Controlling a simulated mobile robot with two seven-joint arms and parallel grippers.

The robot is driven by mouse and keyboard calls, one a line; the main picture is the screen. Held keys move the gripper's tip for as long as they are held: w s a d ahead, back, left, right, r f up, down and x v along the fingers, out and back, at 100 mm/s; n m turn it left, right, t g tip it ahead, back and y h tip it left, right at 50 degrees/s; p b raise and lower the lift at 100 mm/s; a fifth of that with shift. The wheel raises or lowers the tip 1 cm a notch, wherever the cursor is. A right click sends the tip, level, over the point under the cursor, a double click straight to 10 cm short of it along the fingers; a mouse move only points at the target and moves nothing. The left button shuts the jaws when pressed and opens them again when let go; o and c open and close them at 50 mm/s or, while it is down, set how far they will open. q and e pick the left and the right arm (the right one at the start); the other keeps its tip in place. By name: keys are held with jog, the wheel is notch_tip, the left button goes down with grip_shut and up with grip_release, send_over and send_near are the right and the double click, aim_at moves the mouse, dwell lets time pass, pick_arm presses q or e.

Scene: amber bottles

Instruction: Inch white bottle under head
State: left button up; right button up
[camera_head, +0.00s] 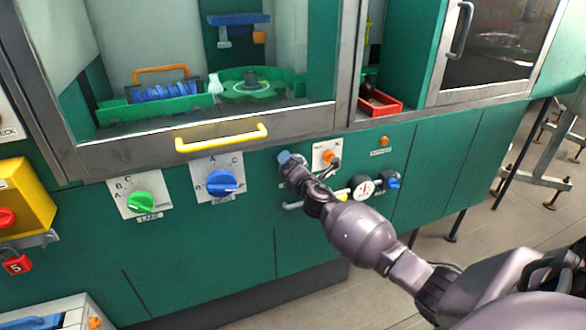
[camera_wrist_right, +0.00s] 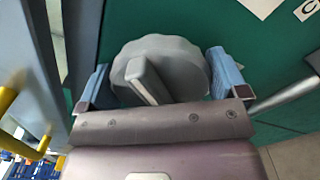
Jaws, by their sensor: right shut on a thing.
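A small whitish bottle (camera_head: 215,84) stands upright behind the glass at the left edge of a green round plate (camera_head: 262,90). A blue overhead part (camera_head: 238,20) with an orange piece hangs above and behind it, probably the head. My right gripper (camera_head: 290,160) is at the green front panel below the window. In the right wrist view, its blue-padded fingers (camera_wrist_right: 160,82) are shut on a grey scalloped knob (camera_wrist_right: 188,62) with a raised ridge. The gripper hides this knob in the head view. My left gripper is not in view.
A yellow handle (camera_head: 221,138) crosses the window's lower frame. A blue selector (camera_head: 222,184) and a green selector (camera_head: 141,202) sit left of my gripper. An orange button (camera_head: 329,157), a gauge (camera_head: 362,187) and a blue fitting (camera_head: 393,182) are close on its right.

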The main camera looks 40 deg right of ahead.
jog(key=m, duration=0.3)
jog(key=shift+f, duration=0.15)
jog(key=m, duration=0.2)
jog(key=shift+m, duration=1.2)
jog(key=m, duration=0.3)
jog(key=shift+m, duration=0.4)
jog(key=m+p, duration=0.1)
jog(key=m, duration=0.1)
jog(key=shift+m, duration=0.4)
jog(key=shift+f+m, duration=0.1)
jog(key=shift+m, duration=0.6)
jog(key=o, duration=0.6)
